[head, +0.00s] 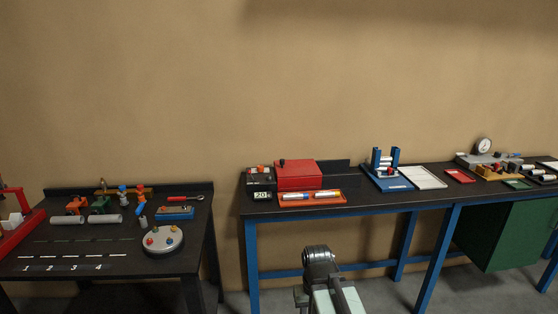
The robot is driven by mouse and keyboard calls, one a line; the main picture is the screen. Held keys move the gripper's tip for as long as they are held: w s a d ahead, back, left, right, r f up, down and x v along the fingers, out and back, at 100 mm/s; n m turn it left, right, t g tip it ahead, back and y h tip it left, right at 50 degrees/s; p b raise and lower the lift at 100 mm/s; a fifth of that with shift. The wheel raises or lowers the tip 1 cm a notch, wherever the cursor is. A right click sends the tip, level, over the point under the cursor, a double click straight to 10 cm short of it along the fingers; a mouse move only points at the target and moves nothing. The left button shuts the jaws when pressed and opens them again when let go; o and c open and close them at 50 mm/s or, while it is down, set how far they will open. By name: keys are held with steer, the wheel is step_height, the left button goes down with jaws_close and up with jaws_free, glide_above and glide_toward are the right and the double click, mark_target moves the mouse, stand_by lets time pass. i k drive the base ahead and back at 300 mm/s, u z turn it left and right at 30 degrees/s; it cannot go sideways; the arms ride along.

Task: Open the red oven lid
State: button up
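The red oven (299,174) is a low red box on the back left part of the long black table in the head view. Its flat red lid appears closed, with a small dark knob (282,162) near the left edge of the top. Part of my arm rises at the bottom centre, in front of the table and well short of the oven. I cannot make out my gripper's fingers.
A blue rack (386,170) stands to the right. A gap separates the left table (110,250).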

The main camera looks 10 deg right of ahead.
mark_target(284, 169)
steer(key=u, duration=0.05)
steer(key=i, duration=0.95)
steer(key=z, duration=0.05)
